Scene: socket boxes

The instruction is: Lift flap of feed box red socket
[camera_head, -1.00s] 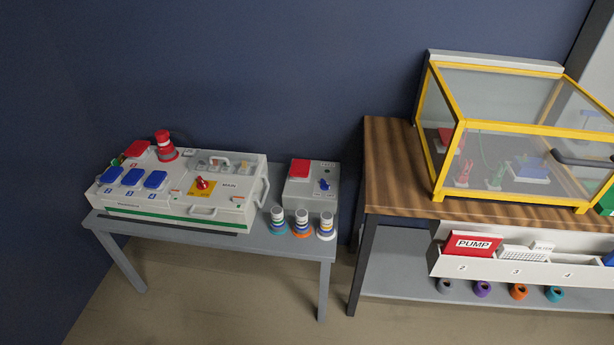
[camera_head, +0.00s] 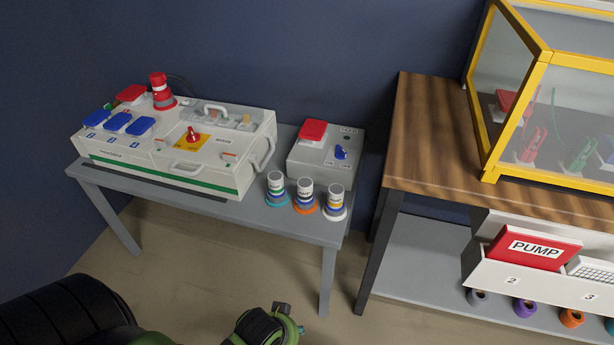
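The feed box (camera_head: 312,165) is a small grey box at the right end of the grey table. Its red socket flap (camera_head: 313,130) lies closed on the top, at the upper left. A blue switch (camera_head: 341,152) sits to the right of the flap. Dark and green parts of my arms show at the bottom left and bottom centre, well below and in front of the table. Neither gripper's fingers can be made out, and nothing touches the feed box.
The larger main box (camera_head: 180,150) with blue flaps stands left on the table (camera_head: 290,222). Several striped cylinders (camera_head: 305,197) stand in front of the feed box. A wooden bench (camera_head: 440,140) with a yellow-framed case (camera_head: 541,110) is at the right.

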